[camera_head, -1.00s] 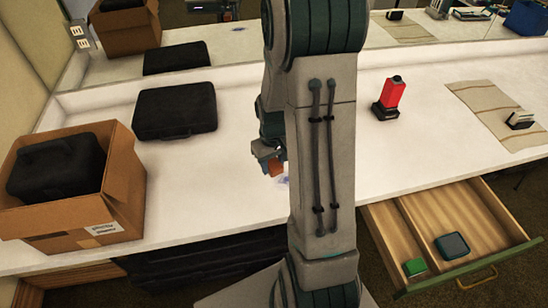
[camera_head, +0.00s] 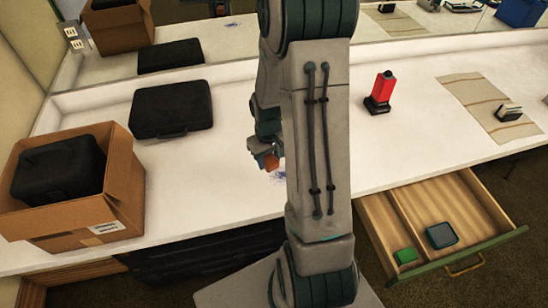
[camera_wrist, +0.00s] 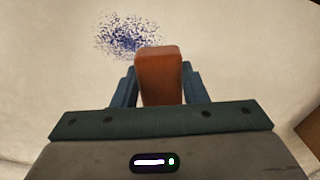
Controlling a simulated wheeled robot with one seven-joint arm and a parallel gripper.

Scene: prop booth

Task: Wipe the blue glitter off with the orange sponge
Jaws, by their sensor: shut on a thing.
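My gripper (camera_wrist: 160,88) is shut on the orange sponge (camera_wrist: 160,70), which sticks out between the two fingers in the wrist view. The blue glitter (camera_wrist: 130,36) is a speckled patch on the white counter, just beyond the sponge and a little to its left. In the head view the sponge (camera_head: 271,162) shows at the left edge of my arm, and a bit of the glitter (camera_head: 280,175) shows beside it. My arm hides part of the gripper and perhaps some glitter there. I cannot tell whether the sponge touches the counter.
A cardboard box (camera_head: 122,205) holding a black case stands at the left, with another black case (camera_head: 171,107) behind it. A red object on a dark base (camera_head: 382,92) and a striped cloth (camera_head: 480,95) are at the right. An open drawer (camera_head: 395,215) juts out in front.

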